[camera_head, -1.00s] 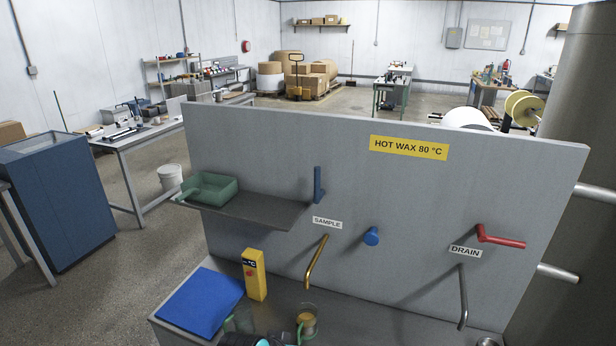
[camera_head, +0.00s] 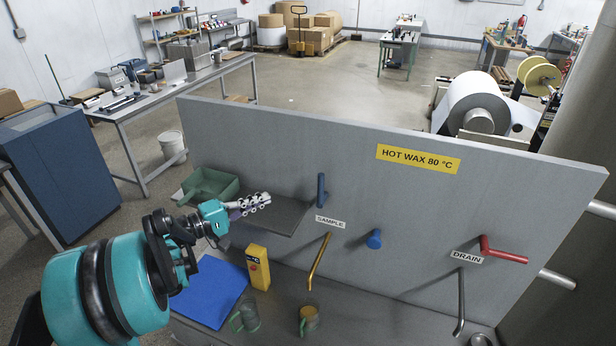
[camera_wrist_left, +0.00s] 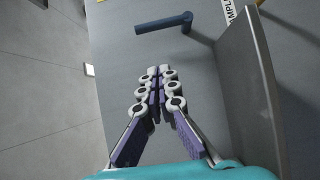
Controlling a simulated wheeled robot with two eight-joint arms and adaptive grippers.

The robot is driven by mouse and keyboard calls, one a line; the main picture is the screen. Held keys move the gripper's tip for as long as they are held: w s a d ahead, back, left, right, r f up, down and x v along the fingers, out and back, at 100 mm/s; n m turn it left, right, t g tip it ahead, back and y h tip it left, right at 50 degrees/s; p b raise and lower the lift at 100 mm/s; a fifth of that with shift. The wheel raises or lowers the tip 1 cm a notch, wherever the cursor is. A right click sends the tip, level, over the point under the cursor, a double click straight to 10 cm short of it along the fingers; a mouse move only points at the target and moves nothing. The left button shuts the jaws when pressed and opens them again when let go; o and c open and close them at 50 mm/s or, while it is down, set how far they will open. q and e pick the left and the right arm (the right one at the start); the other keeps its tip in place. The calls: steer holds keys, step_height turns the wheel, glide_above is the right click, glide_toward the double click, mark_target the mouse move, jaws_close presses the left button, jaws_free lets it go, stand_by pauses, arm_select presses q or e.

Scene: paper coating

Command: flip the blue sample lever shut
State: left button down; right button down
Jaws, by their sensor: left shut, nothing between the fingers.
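The blue sample lever (camera_head: 321,190) stands upright on the grey panel, just above the SAMPLE label (camera_head: 330,221). In the left wrist view the lever (camera_wrist_left: 165,23) lies across the top, beyond the fingertips and apart from them. My left gripper (camera_head: 266,199) is shut and empty, over the grey shelf and left of the lever, pointing towards it. In the left wrist view its fingers (camera_wrist_left: 160,72) are together. A brass spout (camera_head: 319,261) hangs below the label. My right gripper is not in view.
A blue knob (camera_head: 374,239) and red drain lever (camera_head: 503,252) are to the right.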

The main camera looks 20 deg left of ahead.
mark_target(323, 186)
arm_select(q)
steer(key=shift+a+r, duration=0.2)
steer(key=s+d+x, duration=0.1)
steer(key=d+x, duration=0.1)
steer(key=x, duration=1.1)
steer(key=shift+s+d, duration=0.2)
steer(key=shift+s, duration=0.05)
steer(key=shift+r, duration=0.1)
